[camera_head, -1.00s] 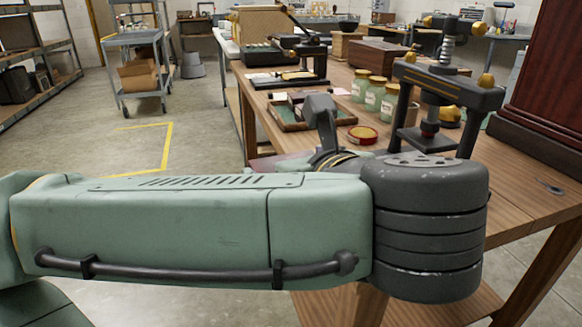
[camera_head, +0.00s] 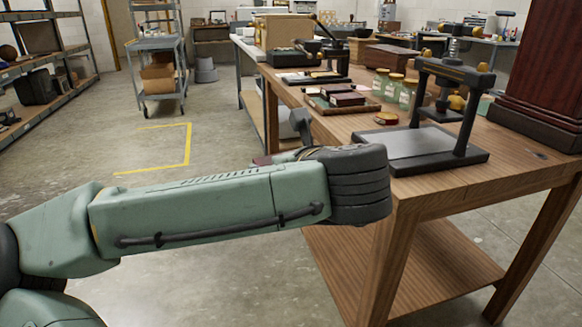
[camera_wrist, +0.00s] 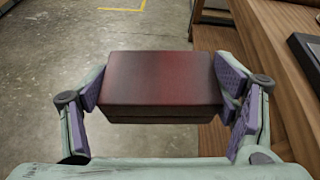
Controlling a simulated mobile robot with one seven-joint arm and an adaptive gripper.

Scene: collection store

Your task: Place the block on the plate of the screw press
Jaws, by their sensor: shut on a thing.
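The block (camera_wrist: 160,82), a dark red-brown box shape, sits between the two purple-padded fingers of my gripper (camera_wrist: 162,92) in the wrist view. My gripper is shut on it, above the floor and left of the wooden table. The screw press (camera_head: 452,70) stands on the table, a dark frame with brass-coloured knobs. Its flat grey plate (camera_head: 405,142) is bare, to the right of my wrist. The press screw is partly hidden by the frame.
The wooden table (camera_head: 440,190) has its near corner close to my wrist. Beside the press are green-labelled jars (camera_head: 407,95), a small red tin (camera_head: 386,118), a tray of dark boxes (camera_head: 345,101) and a tall red-brown cabinet (camera_head: 548,65). The floor at left is open.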

